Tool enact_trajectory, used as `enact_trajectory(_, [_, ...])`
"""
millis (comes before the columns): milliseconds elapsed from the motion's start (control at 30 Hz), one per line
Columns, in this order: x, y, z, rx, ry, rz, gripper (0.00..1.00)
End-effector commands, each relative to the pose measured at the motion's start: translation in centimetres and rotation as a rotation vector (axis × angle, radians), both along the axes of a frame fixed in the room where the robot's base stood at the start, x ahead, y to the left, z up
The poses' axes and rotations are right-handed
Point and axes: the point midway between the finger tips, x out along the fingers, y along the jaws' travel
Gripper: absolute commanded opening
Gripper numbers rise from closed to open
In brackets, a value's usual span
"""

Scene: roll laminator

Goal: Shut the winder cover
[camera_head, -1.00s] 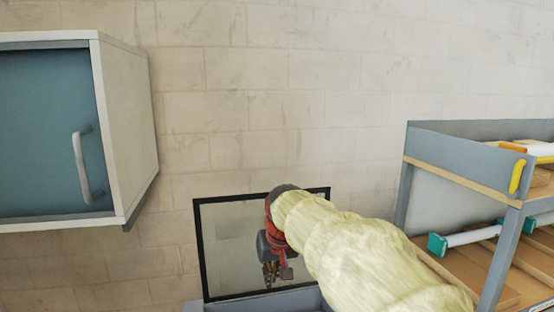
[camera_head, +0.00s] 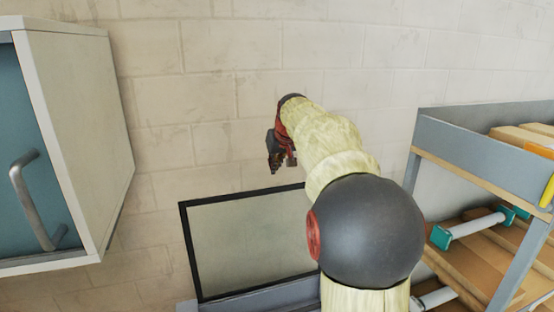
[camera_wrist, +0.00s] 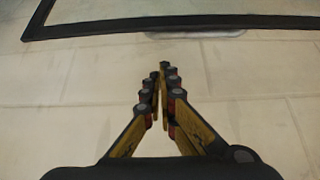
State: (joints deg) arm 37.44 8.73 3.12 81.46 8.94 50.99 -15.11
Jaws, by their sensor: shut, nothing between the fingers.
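The winder cover appears to be the black-framed, see-through panel (camera_head: 250,245), standing raised with its lower edge by a grey-blue body (camera_head: 270,300) at the bottom of the head view. Its dark frame (camera_wrist: 170,25) crosses the top of the wrist view, with a pale grey strip (camera_wrist: 196,34) along the frame's edge. My gripper (camera_head: 274,168) shows just above the panel's top edge in the head view. In the wrist view its fingers (camera_wrist: 162,72) are together and empty, apart from the frame. My arm hides the panel's right side.
A white cabinet (camera_head: 85,120) with a blue-green door and grey handle (camera_head: 35,200) hangs at the left. At the right stands a grey shelf rack (camera_head: 480,145) with wooden boards and teal-ended rolls (camera_head: 470,228). The pale block wall (camera_head: 210,100) behind is bare.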

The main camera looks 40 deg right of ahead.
Motion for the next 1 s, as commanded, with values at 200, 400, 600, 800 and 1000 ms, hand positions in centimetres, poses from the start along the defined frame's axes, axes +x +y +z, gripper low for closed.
enact_trajectory(200, [2.1, -1.0, -3.0, 0.002, 0.001, 0.0, 0.0])
enact_trajectory(400, [1.4, -0.7, -3.9, 0.001, -0.001, -0.002, 0.0])
enact_trajectory(600, [-0.3, 0.1, -3.9, 0.0, -0.001, -0.001, 0.0])
enact_trajectory(800, [-0.8, 0.4, -4.1, 0.0, 0.0, -0.001, 0.0])
enact_trajectory(1000, [-0.8, 0.4, -4.1, -0.001, -0.001, -0.001, 0.0])
